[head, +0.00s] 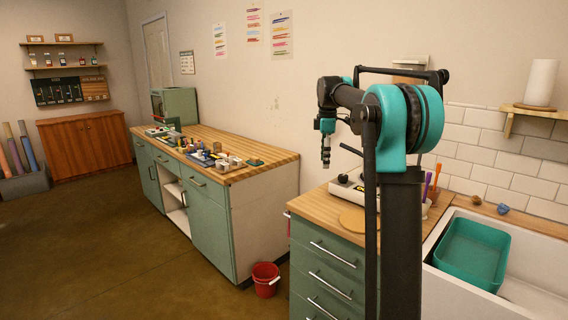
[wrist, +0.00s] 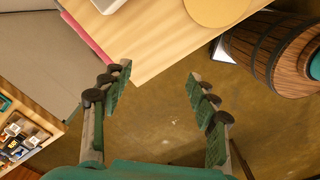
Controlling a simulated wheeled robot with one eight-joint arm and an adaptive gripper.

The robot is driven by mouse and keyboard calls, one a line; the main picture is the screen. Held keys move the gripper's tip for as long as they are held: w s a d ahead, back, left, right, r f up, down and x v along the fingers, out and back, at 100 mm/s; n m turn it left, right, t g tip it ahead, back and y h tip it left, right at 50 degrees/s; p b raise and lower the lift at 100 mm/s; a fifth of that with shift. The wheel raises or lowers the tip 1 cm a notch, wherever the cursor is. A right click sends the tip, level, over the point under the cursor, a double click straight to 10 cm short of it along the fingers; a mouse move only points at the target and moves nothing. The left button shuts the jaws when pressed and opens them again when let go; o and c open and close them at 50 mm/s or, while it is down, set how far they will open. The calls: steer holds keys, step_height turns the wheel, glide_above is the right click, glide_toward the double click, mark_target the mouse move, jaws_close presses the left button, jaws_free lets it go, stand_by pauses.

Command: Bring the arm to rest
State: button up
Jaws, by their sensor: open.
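My gripper (head: 326,155) hangs from my raised, bent arm in the head view, pointing down. In the wrist view my gripper (wrist: 159,78) has its two fingers spread wide, with nothing between them but floor far below. A wooden counter edge shows just beyond the fingertips in that view. My gripper is empty and appears to touch nothing.
The long pigment table (head: 262,152) with many small items stands at left. A drawer counter (head: 322,204) bears a white device (head: 346,190) and a round board (head: 353,220). A teal basin (head: 473,252) sits right. A red bucket (head: 266,279) and a barrel (wrist: 268,50) stand on the floor.

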steer(key=s+d+f+m+t, duration=0.1)
steer(key=s+f+m, duration=0.4)
steer(key=s+f, duration=0.4)
steer(key=s+d+f+m+t, duration=0.1)
steer(key=s+f+m, duration=0.5)
steer(key=s+f, duration=0.4)
steer(key=s+d+f+m+t, duration=0.2)
steer(key=s+f+m, duration=0.4)
steer(key=s, duration=1.3)
step_height(320, 180, down, 4)
steer(key=shift+r, duration=0.25)
